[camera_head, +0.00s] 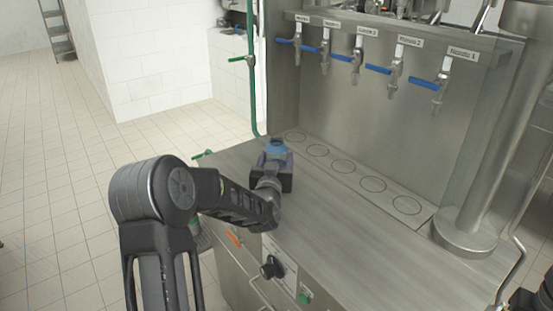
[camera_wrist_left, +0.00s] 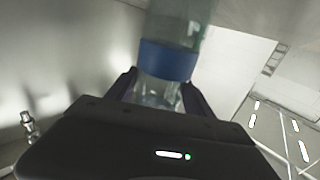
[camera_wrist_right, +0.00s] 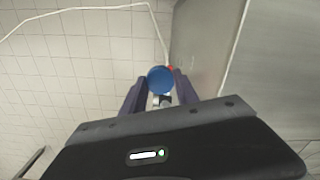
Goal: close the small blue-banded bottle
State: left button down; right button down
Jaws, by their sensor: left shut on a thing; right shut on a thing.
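The small clear bottle with a blue band (camera_wrist_left: 168,62) is between the fingers of my left gripper (camera_wrist_left: 160,88) in the left wrist view. In the head view my left gripper (camera_head: 273,170) is over the back left of the steel counter, with the bluish bottle (camera_head: 276,149) just beyond it. My right gripper (camera_wrist_right: 160,84) shows in the right wrist view, shut on a round blue cap (camera_wrist_right: 160,78). The cap is apart from the bottle. My right gripper is outside the head view; only part of my right arm shows at the lower right corner.
The steel counter (camera_head: 330,235) has a row of ring marks along its back. Several taps with blue levers (camera_head: 357,66) hang above them. A thick steel column (camera_head: 470,215) stands at the right. A black knob (camera_head: 271,268) is on the front panel. The counter middle is clear.

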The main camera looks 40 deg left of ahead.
jog(key=shift+f, duration=0.2)
pick_arm(q)
jog(key=c, duration=0.8)
grip_release()
jog(key=shift+f, duration=0.2)
jog(key=shift+c, duration=0.2)
jog(key=o, duration=0.5)
jog(key=shift+c, duration=0.2)
jog(key=shift+r, duration=0.1)
jog(key=shift+r, duration=0.15)
pick_arm(e)
jog(key=shift+r, duration=0.25)
pick_arm(q)
jog(key=b+v, duration=0.3)
jog(key=v, duration=0.9)
pick_arm(e)
notch_tip(320, 180, down, 3)
jog(key=shift+f, duration=0.1)
